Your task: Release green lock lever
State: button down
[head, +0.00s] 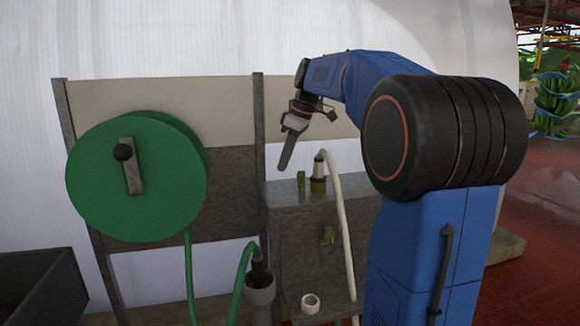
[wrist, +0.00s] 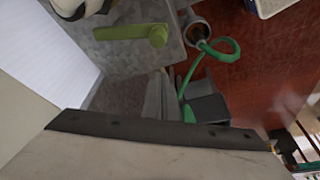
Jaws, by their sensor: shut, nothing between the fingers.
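A green reel (head: 135,175) with a crank is at left. Its green hose (head: 190,275) and a grey cup (head: 260,292) stand low in front. A pale hose (head: 341,215) drops from the fitting. A dark post (head: 259,110) rises left of my gripper. Red floor lies right.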

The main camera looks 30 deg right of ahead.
jog(key=v, duration=0.8)
jog(key=shift+w+d+r, duration=0.15)
jog(key=shift+r, duration=0.1)
jog(key=s+a+f+m+h, duration=0.1)
jog(key=s+a+f+m, duration=0.3)
jog(key=s+a+f, duration=0.85)
jog(key=s+a+f+m+t+h, duration=0.1)
jog(key=s+a+f+m+t, duration=0.1)
jog(key=s+f, duration=1.6)
jog(key=shift+a+f+m+h, duration=0.4)
jog(key=shift+a+m, duration=0.35)
jog(key=shift+m, duration=0.45)
